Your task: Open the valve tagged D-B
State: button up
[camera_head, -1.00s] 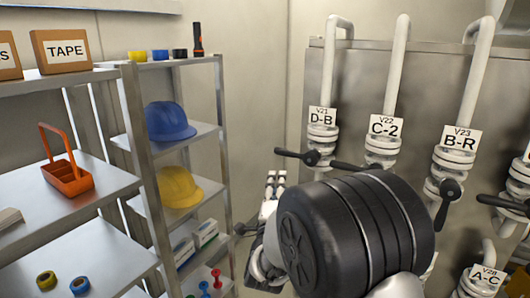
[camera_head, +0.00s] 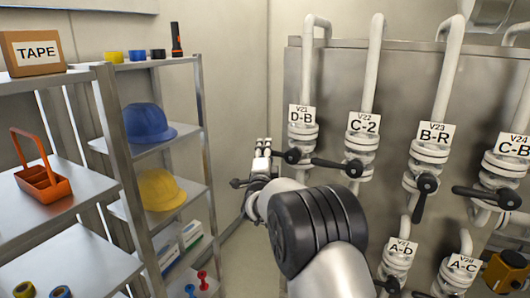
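The valve tagged V21 D-B (camera_head: 302,115) is on the leftmost white pipe in the upper row. Its black lever (camera_head: 291,156) points left from the hub, roughly level. My arm covers the area below the D-B valve.
To the right are valves C-2 (camera_head: 364,124), with its lever pointing left close to D-B, B-R (camera_head: 435,133), lever down, and C-B (camera_head: 514,146). A-D (camera_head: 400,252) and A-C (camera_head: 462,264) sit lower. A metal shelf (camera_head: 187,134) with helmets stands left.

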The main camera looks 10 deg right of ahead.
jog(key=shift+w+r, duration=0.1)
jog(key=shift+w, duration=0.1)
jog(key=shift+c, duration=0.5)
grip_shut()
